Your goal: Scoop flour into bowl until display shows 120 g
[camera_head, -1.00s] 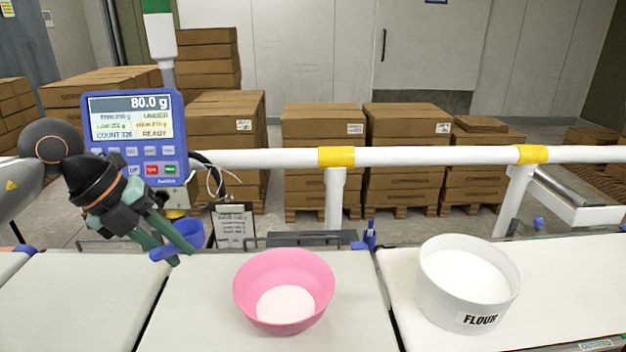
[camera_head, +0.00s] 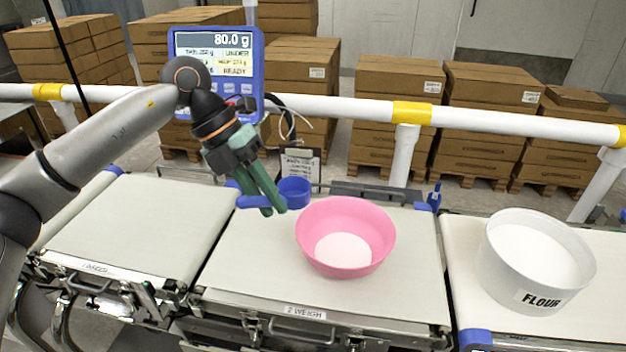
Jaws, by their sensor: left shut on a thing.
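The pink bowl (camera_head: 375,262) stands on the middle weigh belt (camera_head: 245,262) with white flour (camera_head: 342,250) in its bottom. The white flour tub (camera_head: 500,262), labelled FLOUR, stands on the right belt and holds more flour. My left gripper (camera_head: 272,205) is shut on the handle of a blue scoop (camera_head: 296,192), just left of the bowl and above the belt. The scoop's cup is beside the bowl's left rim; I cannot tell whether flour is in it. The display (camera_head: 216,55) reads 80.0 g and UNDER. My right gripper is not in view.
A white rail (camera_head: 340,108) with yellow bands runs behind the belts. A clipboard (camera_head: 300,165) and a small blue object (camera_head: 434,197) are at the belts' back edge. The left belt (camera_head: 130,225) is bare. Stacked cartons (camera_head: 395,110) stand beyond the rail.

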